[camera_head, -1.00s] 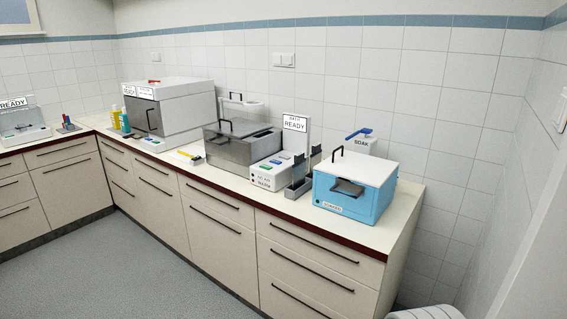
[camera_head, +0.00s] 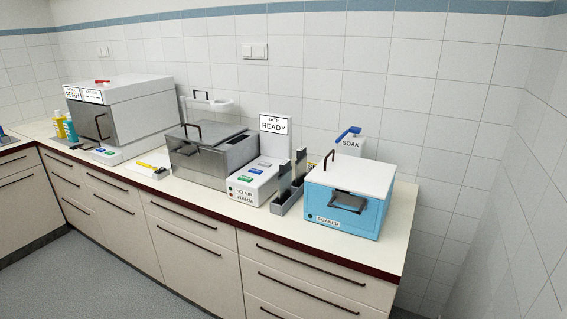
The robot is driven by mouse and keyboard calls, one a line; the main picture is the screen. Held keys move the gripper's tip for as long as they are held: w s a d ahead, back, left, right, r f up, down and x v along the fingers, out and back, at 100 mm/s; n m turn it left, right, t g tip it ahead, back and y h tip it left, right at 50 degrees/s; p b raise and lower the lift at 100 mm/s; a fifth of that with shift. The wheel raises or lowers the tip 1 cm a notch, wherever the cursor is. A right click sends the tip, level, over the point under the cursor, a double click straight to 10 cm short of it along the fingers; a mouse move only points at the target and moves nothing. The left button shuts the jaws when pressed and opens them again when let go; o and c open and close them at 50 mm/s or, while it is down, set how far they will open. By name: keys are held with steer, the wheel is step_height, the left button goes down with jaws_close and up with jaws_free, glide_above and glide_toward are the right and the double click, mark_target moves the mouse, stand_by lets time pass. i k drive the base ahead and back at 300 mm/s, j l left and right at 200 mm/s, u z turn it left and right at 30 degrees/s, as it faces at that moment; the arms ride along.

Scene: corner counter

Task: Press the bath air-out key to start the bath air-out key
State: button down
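The bath unit is a grey metal box (camera_head: 204,163) with a black lid handle, standing on the counter. To its right is a white control box (camera_head: 247,189) with blue and green keys on its sloped top and small lettering on its front. A blue key (camera_head: 265,163) sits higher on that top, and a green key (camera_head: 245,179) sits lower. I cannot read which is the air-out key. My gripper is not in view.
A blue soaker box (camera_head: 325,209) with a white lid stands to the right, with a dark slotted holder (camera_head: 288,196) between. A large white and grey unit (camera_head: 131,123) stands left. A yellow-handled tool (camera_head: 151,167) lies on the counter (camera_head: 382,226). The floor in front is clear.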

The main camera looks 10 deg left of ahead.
mark_target(254, 171)
steer(key=i+j+z, duration=0.1)
steer(key=j, duration=0.25)
steer(key=i+j+z, duration=0.1)
steer(key=i+j, duration=0.15)
steer(key=j, duration=0.15)
steer(key=i+j+z, duration=0.1)
steer(key=j, duration=0.3)
steer(key=i+j+z, duration=0.1)
steer(key=j, duration=0.3)
steer(key=i+j+z, duration=0.1)
steer(key=j, duration=0.3)
steer(key=i+j, duration=0.15)
steer(key=j, duration=0.2)
steer(key=i+j, duration=0.1)
steer(key=j, duration=0.3)
steer(key=i+j, duration=0.15)
steer(key=j, duration=0.2)
steer(key=i+j, duration=0.15)
steer(key=j, duration=0.2)
steer(key=i+j, duration=0.1)
steer(key=j, duration=0.25)
